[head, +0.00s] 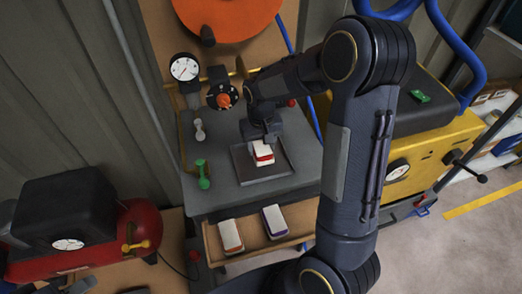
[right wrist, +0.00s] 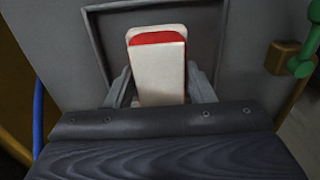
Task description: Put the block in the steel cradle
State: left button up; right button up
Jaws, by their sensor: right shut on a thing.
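A white block with a red band (head: 263,155) is held in my right gripper (head: 262,141). In the right wrist view the block (right wrist: 158,75) stands between the two fingers, which press on its sides. The steel cradle (head: 282,168) is a dark, square, shallow-rimmed tray on the grey bench top. The block is over the cradle, inside its outline; I cannot tell whether it touches the cradle floor. The cradle's rim and floor (right wrist: 108,45) also show behind the block in the right wrist view. My left gripper is not in view.
Two white blocks, one orange-edged (head: 230,236) and one purple-edged (head: 274,221), lie in a wooden tray below the bench front. A green handle (head: 203,175) and a pale handle (head: 199,130) stand left of the cradle. Gauges and an orange knob (head: 223,99) are behind.

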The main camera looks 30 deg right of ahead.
aim_at(261, 152)
jog(key=shift+w+d+f, duration=0.2)
jog(key=shift+w+f, duration=0.1)
jog(key=shift+f, duration=1.6)
jog(key=shift+f, duration=0.1)
jog(key=o, duration=1)
jog(key=shift+f, duration=0.1)
